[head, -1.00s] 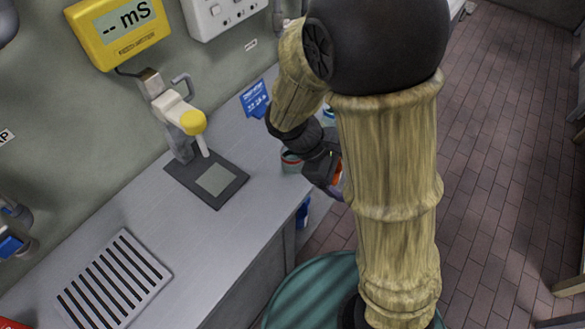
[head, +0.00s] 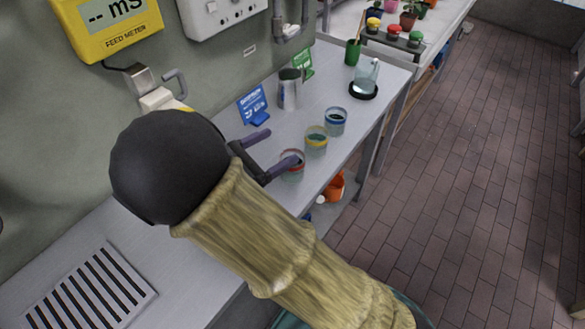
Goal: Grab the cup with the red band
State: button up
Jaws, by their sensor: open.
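The cup with the red band (head: 291,178) stands upright on the grey counter (head: 345,90), nearest to me in a row of cups. My gripper (head: 284,146) is open, with two purple fingers pointing right and away. The right finger overlaps the cup's rim in this view and hides part of it. The left finger lies to the left of the cup, over the counter. I cannot tell whether the finger touches the cup or is above it. Nothing shows between the fingers.
A yellow-banded cup (head: 316,140) and a blue-banded cup (head: 336,121) stand just beyond. A metal pitcher (head: 289,92), a blue sign (head: 252,106) and a green sign (head: 303,65) stand near the wall. An orange object (head: 335,187) is below the counter edge.

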jog(key=b, duration=0.1)
send_near(301, 156)
jog(key=shift+x, duration=1)
jog(key=shift+w+d+f, duration=0.15)
jog(key=shift+w+d, duration=0.2)
jog(key=shift+d, duration=0.2)
jog(key=x, duration=0.6)
jog(key=shift+w, duration=0.1)
jog(key=c, duration=1.1)
